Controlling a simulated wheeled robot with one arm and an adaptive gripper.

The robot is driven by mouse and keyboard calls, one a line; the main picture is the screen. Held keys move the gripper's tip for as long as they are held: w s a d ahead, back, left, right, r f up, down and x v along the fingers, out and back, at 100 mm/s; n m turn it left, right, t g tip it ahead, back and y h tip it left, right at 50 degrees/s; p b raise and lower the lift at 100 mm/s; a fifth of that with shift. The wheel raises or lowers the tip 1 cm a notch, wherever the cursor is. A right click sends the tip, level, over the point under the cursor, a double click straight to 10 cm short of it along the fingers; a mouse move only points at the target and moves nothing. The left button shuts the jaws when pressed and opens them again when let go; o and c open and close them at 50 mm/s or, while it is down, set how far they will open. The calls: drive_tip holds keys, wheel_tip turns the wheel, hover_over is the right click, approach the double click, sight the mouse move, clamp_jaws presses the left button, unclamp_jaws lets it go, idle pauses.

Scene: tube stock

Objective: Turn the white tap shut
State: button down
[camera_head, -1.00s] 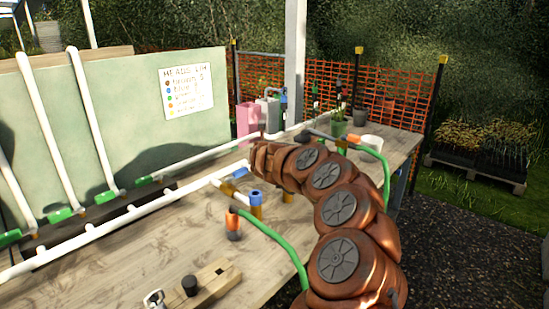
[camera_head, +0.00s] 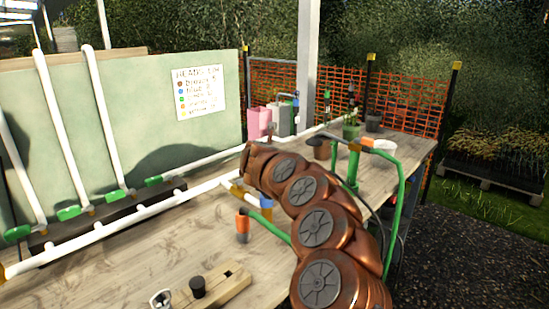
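I cannot pick out a white tap with certainty. A white pipe (camera_head: 130,217) runs across the wooden table toward the far end of my arm. Green-handled fittings (camera_head: 121,195) sit along the line behind it, at the feet of the upright white pipes. A yellowish fitting (camera_head: 236,187) shows at the pipe's end, just below my brown arm's far end. My arm rises from the lower right and bends left over the table. Its links hide that spot, and no gripper fingers can be made out.
An orange-topped piece (camera_head: 242,224) and a blue-topped piece (camera_head: 266,204) stand near my arm. A wooden block with a black knob (camera_head: 197,287) lies in front.

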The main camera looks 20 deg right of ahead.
drive_tip(key=c, duration=1.1)
unclamp_jaws()
drive_tip(key=shift+v, duration=6.05)
drive_tip(key=shift+r, duration=0.1)
